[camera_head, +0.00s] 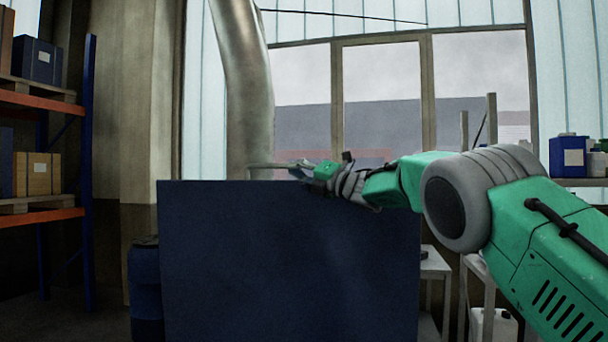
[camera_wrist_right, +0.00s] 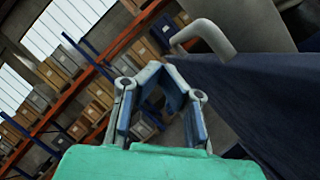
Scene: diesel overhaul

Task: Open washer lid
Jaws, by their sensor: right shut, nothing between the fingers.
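A large flat dark blue panel (camera_head: 290,265), which looks like the washer lid, stands in front of me and fills the lower middle of the head view. It also shows on the right of the right wrist view (camera_wrist_right: 255,95). A grey bar handle (camera_wrist_right: 208,32) projects near its edge. My right gripper (camera_head: 300,169) is at the panel's top edge, close to the handle. In the wrist view its fingers (camera_wrist_right: 172,70) are shut and empty, with the handle beyond them and not between them. The washer's inside is hidden. My left gripper is out of view.
A thick metal duct (camera_head: 246,90) rises behind the panel. Orange and blue shelving (camera_head: 88,170) with boxes stands at the left. A blue barrel-like object (camera_head: 146,290) is beside the panel. A light table (camera_head: 435,262) and a shelf with a blue canister (camera_head: 568,155) are at the right.

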